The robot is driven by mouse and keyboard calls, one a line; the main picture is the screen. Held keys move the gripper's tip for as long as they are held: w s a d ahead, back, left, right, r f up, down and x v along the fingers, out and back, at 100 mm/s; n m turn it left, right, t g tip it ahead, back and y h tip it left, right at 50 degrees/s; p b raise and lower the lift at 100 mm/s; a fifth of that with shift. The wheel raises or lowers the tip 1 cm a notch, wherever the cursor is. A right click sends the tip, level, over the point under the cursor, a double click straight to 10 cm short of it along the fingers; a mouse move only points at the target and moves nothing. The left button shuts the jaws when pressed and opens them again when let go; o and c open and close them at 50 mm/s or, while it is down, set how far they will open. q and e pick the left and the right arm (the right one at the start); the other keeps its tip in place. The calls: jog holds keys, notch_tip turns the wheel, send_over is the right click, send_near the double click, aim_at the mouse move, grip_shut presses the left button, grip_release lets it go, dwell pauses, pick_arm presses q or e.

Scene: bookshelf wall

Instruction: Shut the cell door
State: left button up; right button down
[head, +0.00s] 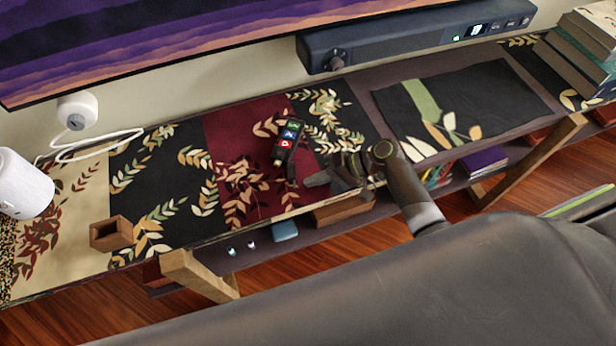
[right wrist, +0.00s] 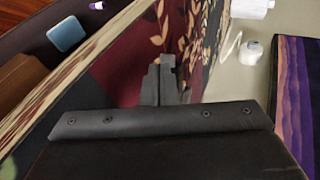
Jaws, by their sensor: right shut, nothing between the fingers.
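A small dark device (head: 288,143) with green, blue and red labelled buttons lies on the dark red part of the patterned cloth in the head view. A darker narrow piece (head: 291,167) extends from its near end; I cannot tell whether this is the cell door. My right gripper (head: 312,180) is shut and empty, just right of the device's near end, low over the cloth. In the right wrist view its closed fingers (right wrist: 165,82) point across the cloth, and the device cannot be made out. My left gripper is not in view.
A wooden box (head: 110,233) and a white cylinder (head: 24,184) stand at the left, near a white round device (head: 77,110) with a cable. A dark soundbar (head: 420,42) runs along the back under the screen. Books (head: 580,65) are stacked far right. A lower shelf holds small items.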

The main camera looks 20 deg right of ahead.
jog(key=shift+w+a, duration=0.25)
jog(key=shift+a, duration=0.65)
jog(key=shift+s+a+m+t+p, duration=0.15)
jog(key=shift+a+m+t+p, duration=0.1)
jog(key=shift+m+t+p, duration=0.25)
